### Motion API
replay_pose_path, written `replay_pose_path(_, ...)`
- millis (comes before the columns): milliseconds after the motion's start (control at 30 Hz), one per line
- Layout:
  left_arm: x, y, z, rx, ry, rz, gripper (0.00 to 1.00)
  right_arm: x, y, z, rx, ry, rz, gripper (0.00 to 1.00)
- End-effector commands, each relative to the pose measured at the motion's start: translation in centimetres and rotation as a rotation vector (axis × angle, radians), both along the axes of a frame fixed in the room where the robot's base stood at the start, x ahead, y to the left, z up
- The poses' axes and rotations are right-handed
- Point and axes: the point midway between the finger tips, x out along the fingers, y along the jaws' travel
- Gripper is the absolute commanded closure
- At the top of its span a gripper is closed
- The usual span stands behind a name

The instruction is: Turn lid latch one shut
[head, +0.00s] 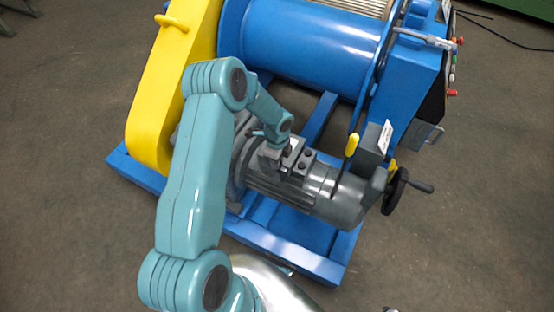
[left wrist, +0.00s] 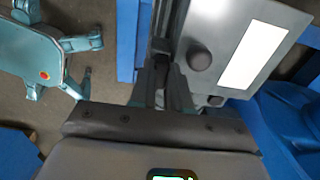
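My left gripper (head: 272,156) is down at the grey motor (head: 335,200) in the head view, beside its box top with dark round knobs (head: 308,152). In the left wrist view a grey lid (left wrist: 225,35) carries a white label (left wrist: 255,55) and dark round knobs (left wrist: 199,58). The left gripper's fingers (left wrist: 162,88) point at a narrow dark part at the lid's left edge. The fingers are close together, but whether they grip that part cannot be told. Which part is latch one is not clear. My right gripper is not in view.
A yellow guard (head: 170,90) stands left of the blue drum (head: 305,45). The blue frame (head: 290,252) runs under the motor. A black handwheel (head: 396,190) sticks out at the motor's right.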

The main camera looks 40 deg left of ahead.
Motion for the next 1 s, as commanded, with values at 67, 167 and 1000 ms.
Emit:
replay_pose_path(67,0.0,0.0,0.0,0.0,0.0,0.0,1.0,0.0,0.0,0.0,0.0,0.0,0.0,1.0)
replay_pose_path(167,0.0,0.0,-0.1,0.0,0.0,0.005,1.0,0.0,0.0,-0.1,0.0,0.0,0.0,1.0)
replay_pose_path(1000,-0.2,-0.1,-0.4,0.0,-0.002,0.589,1.0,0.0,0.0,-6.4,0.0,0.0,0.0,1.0)
